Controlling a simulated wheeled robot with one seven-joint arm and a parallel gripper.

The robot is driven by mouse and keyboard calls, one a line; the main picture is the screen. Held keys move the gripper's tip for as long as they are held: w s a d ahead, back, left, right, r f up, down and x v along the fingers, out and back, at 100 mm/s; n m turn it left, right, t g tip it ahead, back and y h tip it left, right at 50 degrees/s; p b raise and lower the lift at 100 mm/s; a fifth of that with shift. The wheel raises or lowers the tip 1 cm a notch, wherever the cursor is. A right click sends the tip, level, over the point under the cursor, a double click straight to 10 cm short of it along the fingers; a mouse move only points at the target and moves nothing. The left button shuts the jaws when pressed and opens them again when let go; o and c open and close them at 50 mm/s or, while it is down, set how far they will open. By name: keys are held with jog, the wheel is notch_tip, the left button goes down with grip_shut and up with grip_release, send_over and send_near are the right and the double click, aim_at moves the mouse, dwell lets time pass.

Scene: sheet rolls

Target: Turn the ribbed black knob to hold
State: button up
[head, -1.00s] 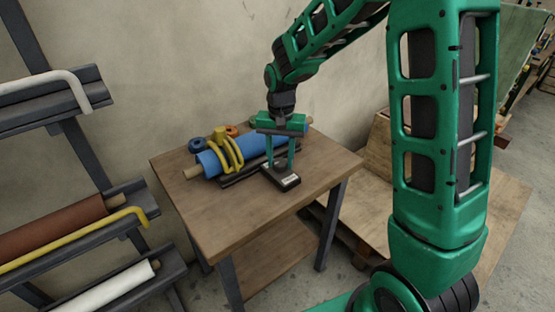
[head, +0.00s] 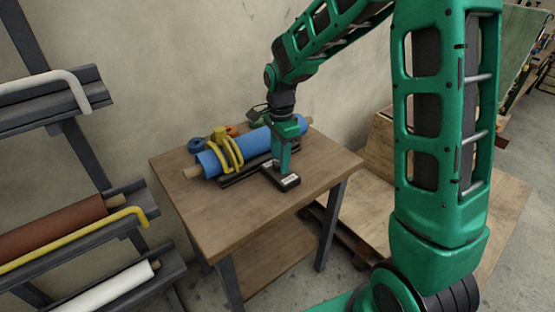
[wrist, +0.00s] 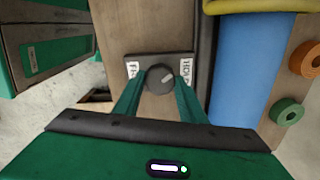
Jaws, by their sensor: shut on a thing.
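The dark round knob (wrist: 158,80) sits on a small black box (wrist: 145,62) with white labels at two sides. The right label reads like HOLD; the left one is partly covered and hard to read. A pale mark on the knob points to the upper right, towards the right label. My gripper (wrist: 160,92) is shut on the knob, one green finger on each side. In the head view the box (head: 289,183) stands on the table near its front, with my gripper (head: 281,172) pointing straight down on it. The knob is hidden there.
A blue roll (head: 250,149) lies on the wooden table (head: 235,205) behind the box, with a yellow clamp (head: 229,152) over it. Blue and orange rings lie behind the roll. A rack with rolls stands at the left. The table's front left is clear.

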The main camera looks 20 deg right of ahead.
aim_at(279, 162)
jog(key=m, duration=0.6)
jog(key=shift+s+a, duration=0.1)
jog(key=shift+m, duration=0.4)
jog(key=o, duration=1)
jog(key=shift+r, duration=0.15)
jog(key=shift+r, duration=0.3)
notch_tip(279, 162, up, 10)
jog(key=shift+f, duration=0.1)
